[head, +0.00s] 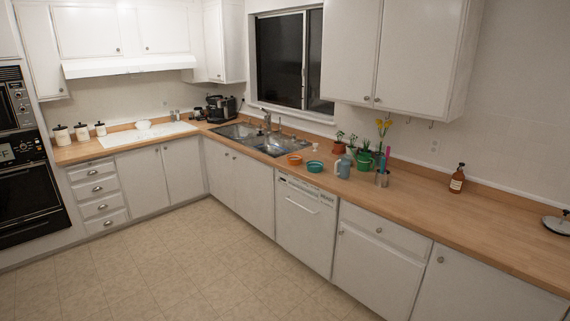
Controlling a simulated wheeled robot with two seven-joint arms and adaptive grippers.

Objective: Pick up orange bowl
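A small orange bowl (295,159) sits on the wooden counter, just in front of the sink's right end. A teal bowl (315,166) stands close beside it on the right, nearer the counter's front edge. Neither of my grippers shows in the head view. Nothing covers the orange bowl.
A blue pitcher (343,167), several potted plants and a metal cup (382,179) stand right of the bowls. The metal sink (275,146) lies behind and to the left. The wooden counter (450,211) is mostly bare farther right. The tiled floor (190,260) is clear.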

